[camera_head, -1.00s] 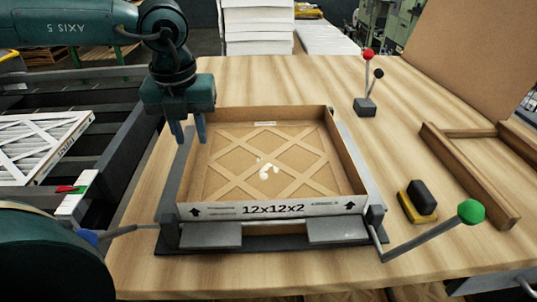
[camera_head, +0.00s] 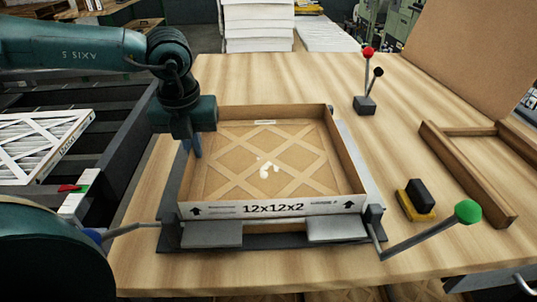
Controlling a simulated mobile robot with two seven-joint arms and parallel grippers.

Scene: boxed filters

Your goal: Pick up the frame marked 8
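I cannot read a clear 8 on any frame. An open cardboard frame (camera_head: 272,208) printed "12x12x2" sits in a dark metal fixture (camera_head: 170,235) on the table. It has a crossed lattice inside, with small white blobs (camera_head: 268,168) near the middle. My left gripper (camera_head: 193,146) points down at the frame's far left side, its fingers close to the left wall. The fingers overlap in this view, so I cannot tell their gap or whether they touch the wall. My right gripper is not in view.
A white filter (camera_head: 45,145) lies on a dark conveyor at left. Right of the fixture are a green-knobbed lever (camera_head: 430,232), a black-and-yellow block (camera_head: 417,200) and a brown frame (camera_head: 470,175). A red-knobbed lever (camera_head: 366,85) stands behind. Bare table lies between.

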